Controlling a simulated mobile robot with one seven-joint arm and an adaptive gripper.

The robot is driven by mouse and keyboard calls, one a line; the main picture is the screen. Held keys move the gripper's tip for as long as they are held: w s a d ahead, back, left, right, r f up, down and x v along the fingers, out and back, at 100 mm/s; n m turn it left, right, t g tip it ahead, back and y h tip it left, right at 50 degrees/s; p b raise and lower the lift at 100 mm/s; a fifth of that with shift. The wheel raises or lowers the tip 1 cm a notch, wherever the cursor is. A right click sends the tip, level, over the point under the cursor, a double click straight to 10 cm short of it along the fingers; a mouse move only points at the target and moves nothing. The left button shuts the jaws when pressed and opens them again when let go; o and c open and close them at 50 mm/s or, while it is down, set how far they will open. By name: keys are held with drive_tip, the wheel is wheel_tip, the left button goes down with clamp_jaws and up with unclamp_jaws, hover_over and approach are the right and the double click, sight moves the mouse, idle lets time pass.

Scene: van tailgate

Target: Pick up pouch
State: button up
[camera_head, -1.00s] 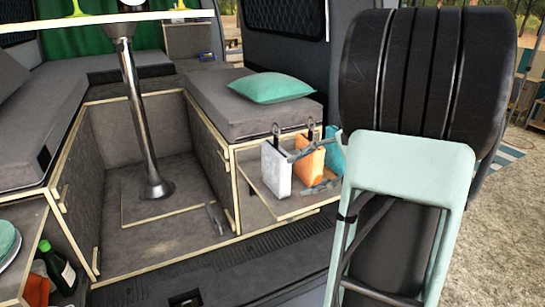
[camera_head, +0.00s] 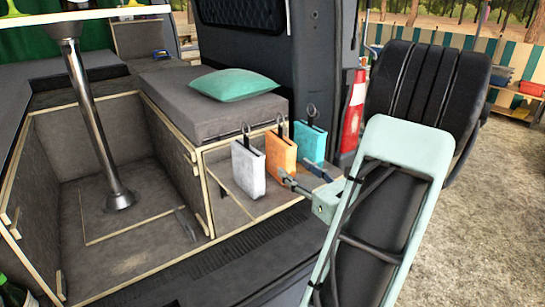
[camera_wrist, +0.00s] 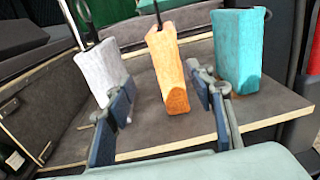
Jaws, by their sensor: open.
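Three pouches stand upright in a row on a wood-edged shelf (camera_head: 228,211) at the van's tailgate, each with a dark strap and ring on top. They are a white pouch (camera_head: 248,170), an orange pouch (camera_head: 280,158) and a teal pouch (camera_head: 309,143). My gripper (camera_head: 303,180) is at the shelf's right front, near the orange pouch. In the wrist view my gripper (camera_wrist: 162,98) is open, its fingers to either side of the orange pouch (camera_wrist: 168,75), which stands beyond them. The white pouch (camera_wrist: 101,72) is at left and the teal pouch (camera_wrist: 239,50) at right.
A grey cushioned bench (camera_head: 205,102) with a green pillow (camera_head: 234,84) is behind the shelf. A metal table post (camera_head: 95,130) rises at left. A red and white cone (camera_head: 354,112) stands to the right of the pouches. Gravel is open at right.

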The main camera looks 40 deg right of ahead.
sight(280, 152)
drive_tip(key=shift+d+m+h, duration=0.3)
drive_tip(key=shift+h, duration=0.1)
drive_tip(key=shift+w+d, duration=0.1)
drive_tip(key=shift+w, duration=0.2)
drive_tip(key=x, duration=1)
drive_tip(key=shift+d+p, duration=0.15)
drive_tip(key=shift+p, duration=0.2)
drive_tip(key=shift+s, duration=0.1)
clamp_jaws()
